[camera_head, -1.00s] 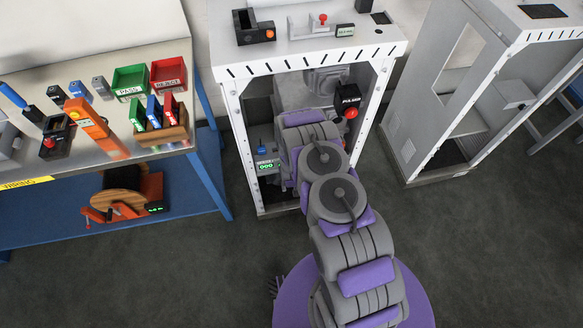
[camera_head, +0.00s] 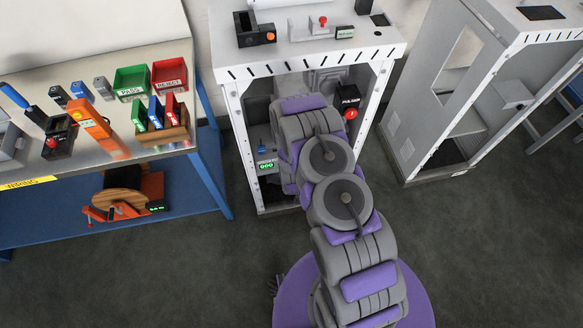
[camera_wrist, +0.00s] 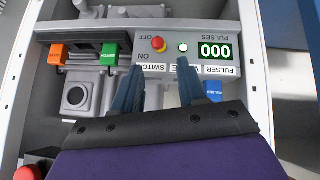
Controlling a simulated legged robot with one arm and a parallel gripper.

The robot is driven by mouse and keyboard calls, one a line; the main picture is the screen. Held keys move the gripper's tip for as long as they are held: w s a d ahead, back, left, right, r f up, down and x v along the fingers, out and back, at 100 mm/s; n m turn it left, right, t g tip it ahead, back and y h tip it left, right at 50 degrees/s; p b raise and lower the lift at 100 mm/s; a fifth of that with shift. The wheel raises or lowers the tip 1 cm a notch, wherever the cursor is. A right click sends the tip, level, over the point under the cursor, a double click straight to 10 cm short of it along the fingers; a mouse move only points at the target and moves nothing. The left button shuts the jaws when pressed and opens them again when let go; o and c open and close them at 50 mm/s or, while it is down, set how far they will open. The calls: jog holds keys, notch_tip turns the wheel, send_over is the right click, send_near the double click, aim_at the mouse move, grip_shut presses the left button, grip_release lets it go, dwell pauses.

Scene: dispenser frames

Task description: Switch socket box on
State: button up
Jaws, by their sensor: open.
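The socket box (camera_wrist: 186,58) is a grey panel, upside down in the wrist view. In the head view, a unit with a green display (camera_head: 266,165) shows low inside the white frame, left of my arm. My gripper (camera_wrist: 159,66) is open, its two blue fingers apart just in front of the panel, the knob lying between their lines. Contact cannot be told. My arm hides the gripper in the head view.
Orange (camera_wrist: 58,54) and green (camera_wrist: 109,54) connectors sit left of the panel; a blue one (camera_wrist: 214,91) is by the right finger. White frame posts (camera_head: 238,140) flank my arm. A red button (camera_head: 351,114) is on the right. A workbench (camera_head: 40,185) stands at left.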

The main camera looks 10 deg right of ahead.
jog(key=v, duration=0.8)
jog(key=shift+p, duration=0.45)
jog(key=shift+a+r, duration=0.1)
jog(key=shift+r, duration=0.1)
